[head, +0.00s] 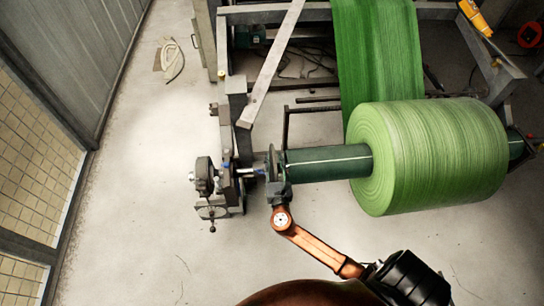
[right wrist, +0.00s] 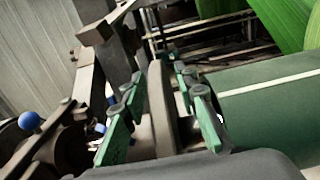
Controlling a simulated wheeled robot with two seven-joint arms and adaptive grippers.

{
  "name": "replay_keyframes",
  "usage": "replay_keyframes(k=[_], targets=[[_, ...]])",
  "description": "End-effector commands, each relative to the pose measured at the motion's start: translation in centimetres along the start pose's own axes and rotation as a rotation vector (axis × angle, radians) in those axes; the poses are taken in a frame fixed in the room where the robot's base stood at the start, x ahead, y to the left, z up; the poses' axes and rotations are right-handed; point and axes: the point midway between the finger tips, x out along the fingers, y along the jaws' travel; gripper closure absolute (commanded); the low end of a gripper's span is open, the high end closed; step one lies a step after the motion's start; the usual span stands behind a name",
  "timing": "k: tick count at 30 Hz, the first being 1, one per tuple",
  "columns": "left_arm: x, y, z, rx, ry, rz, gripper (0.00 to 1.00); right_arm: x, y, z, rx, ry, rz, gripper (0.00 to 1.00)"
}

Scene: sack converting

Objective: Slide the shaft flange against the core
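The shaft flange (head: 271,160) is a grey disc on the shaft, just left of the core's end in the head view. The core (head: 325,163) is a dark green tube with a white line, and it also shows in the right wrist view (right wrist: 270,100). My right gripper (head: 279,188) is at the flange's lower edge. In the right wrist view its green fingers stand on either side of the flange's grey rim (right wrist: 162,105), with narrow gaps, so it looks open. The right finger is between flange and core. My left gripper is not in view.
A large green roll (head: 435,155) sits on the core, its web running up to the back. The shaft support (head: 210,185) stands left of the flange. A grey slanted bar (head: 270,65) and machine frame are behind.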

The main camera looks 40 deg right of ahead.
Motion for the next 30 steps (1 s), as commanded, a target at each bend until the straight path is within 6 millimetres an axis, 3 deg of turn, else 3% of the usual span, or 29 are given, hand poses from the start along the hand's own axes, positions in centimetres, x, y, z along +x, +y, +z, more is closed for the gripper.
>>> replay_keyframes(k=[6,14,26,30], targets=[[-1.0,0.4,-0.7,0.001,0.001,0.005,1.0,1.7,0.1,-0.1,0.0,0.0,0.001,0.72],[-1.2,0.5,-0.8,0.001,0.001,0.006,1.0,1.8,0.1,0.0,0.0,0.0,0.001,0.72],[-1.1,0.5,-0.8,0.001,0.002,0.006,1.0,1.8,0.1,0.0,0.0,0.0,0.001,0.99],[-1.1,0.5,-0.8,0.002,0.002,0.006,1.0,1.8,0.1,0.0,0.0,0.0,0.001,1.0]])
